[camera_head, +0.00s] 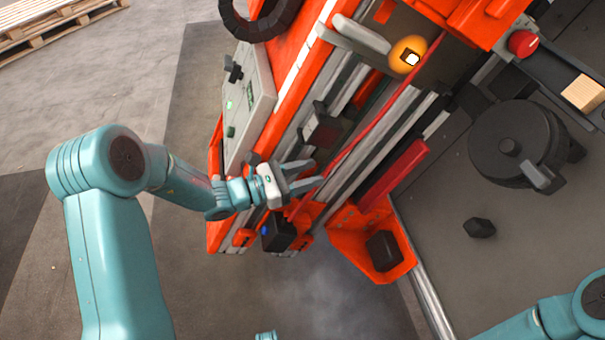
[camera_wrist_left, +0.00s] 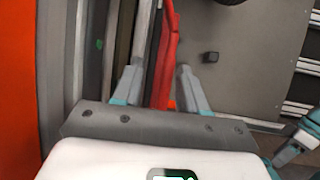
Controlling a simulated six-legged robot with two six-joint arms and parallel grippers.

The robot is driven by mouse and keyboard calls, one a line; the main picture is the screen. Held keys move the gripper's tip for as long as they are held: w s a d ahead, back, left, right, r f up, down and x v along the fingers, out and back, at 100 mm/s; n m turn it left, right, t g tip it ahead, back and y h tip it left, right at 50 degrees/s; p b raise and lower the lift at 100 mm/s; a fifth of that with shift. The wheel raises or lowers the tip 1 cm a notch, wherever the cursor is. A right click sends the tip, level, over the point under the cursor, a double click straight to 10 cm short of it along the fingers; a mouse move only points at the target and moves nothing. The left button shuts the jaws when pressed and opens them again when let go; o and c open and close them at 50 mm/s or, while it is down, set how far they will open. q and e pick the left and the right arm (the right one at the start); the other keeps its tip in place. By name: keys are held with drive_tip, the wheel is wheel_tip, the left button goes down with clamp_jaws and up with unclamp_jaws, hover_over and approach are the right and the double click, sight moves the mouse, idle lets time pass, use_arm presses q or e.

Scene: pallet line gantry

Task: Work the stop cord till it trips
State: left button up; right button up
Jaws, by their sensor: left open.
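The stop cord appears to be the thin red line (camera_head: 352,152) running slantwise along the rails of the orange gantry (camera_head: 290,85). My left gripper (camera_head: 312,175) is open at the lower part of the gantry, with its fingers pointing right toward the red line. In the left wrist view, a long red piece (camera_wrist_left: 166,50) runs between the two open fingers of the left gripper (camera_wrist_left: 158,75), with a gap showing at the right finger. I cannot tell whether it touches the left one. My right gripper is out of view.
An orange lamp (camera_head: 408,54) and a grey lever (camera_head: 355,38) sit high on the gantry. A grey panel (camera_head: 248,110) is on its left side. An orange bin (camera_head: 345,243) holds a black block (camera_head: 384,251). A red button (camera_head: 522,43), wooden block (camera_head: 583,93) and black disc (camera_head: 505,140) lie right.

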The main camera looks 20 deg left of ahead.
use_arm(q)
drive_tip(key=p+v, duration=0.3)
drive_tip(key=v, duration=1.3)
drive_tip(key=shift+a, duration=0.15)
drive_tip(key=shift+s, duration=0.15)
